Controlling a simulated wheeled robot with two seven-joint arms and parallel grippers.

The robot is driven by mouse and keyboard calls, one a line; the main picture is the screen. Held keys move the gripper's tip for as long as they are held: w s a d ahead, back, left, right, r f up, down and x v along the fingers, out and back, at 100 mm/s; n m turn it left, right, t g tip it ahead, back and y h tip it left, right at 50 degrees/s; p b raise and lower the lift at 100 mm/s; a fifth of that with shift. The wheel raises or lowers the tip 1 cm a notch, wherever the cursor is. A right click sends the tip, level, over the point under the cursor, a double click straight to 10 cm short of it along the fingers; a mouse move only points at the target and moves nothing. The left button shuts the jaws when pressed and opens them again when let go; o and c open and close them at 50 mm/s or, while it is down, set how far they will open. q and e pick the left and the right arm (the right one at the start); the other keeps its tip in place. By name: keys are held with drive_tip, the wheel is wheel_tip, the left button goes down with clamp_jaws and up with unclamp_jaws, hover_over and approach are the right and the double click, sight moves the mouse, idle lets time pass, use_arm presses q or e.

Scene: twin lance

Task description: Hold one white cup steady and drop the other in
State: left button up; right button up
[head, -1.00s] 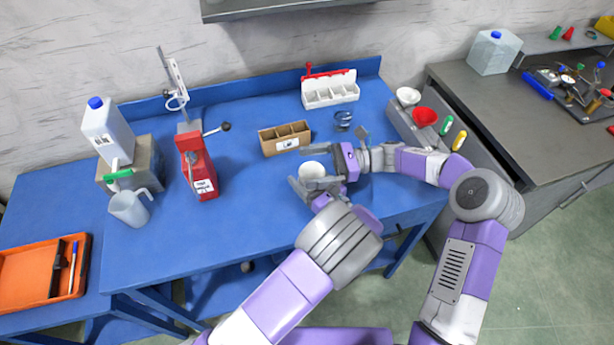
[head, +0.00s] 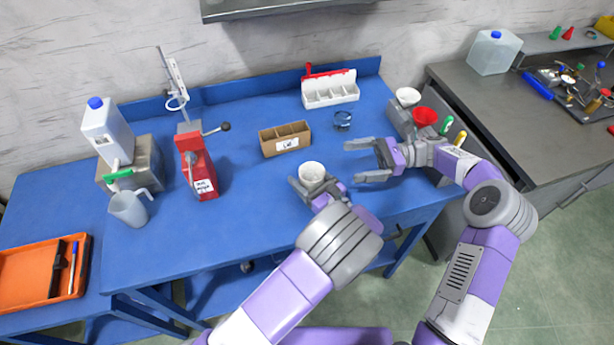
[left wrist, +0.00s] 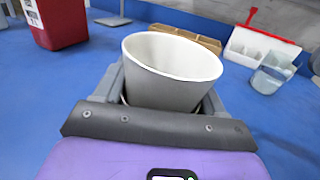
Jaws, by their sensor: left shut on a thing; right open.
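My left gripper (head: 314,183) is shut on a white cup (head: 312,171), held upright near the front of the blue bench. In the left wrist view the cup (left wrist: 172,72) stands between the fingers with its wide mouth up and tilted slightly. A pale edge shows low on it near the fingers. I cannot tell whether a second cup is nested there; no separate second cup is clearly visible. My right gripper (head: 355,161) is open and empty, to the right of the cup and apart from it, its fingers pointing left.
A cardboard divided box (head: 285,140), a small clear jar (head: 342,120) and a white compartment box (head: 331,93) stand behind. A red press (head: 199,172) and a jug (head: 129,208) are left. A white funnel-like piece (head: 407,97) and a red one (head: 425,117) are right.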

use_arm(q)
drive_tip(key=o, duration=1.1)
drive_tip(key=v, duration=1.2)
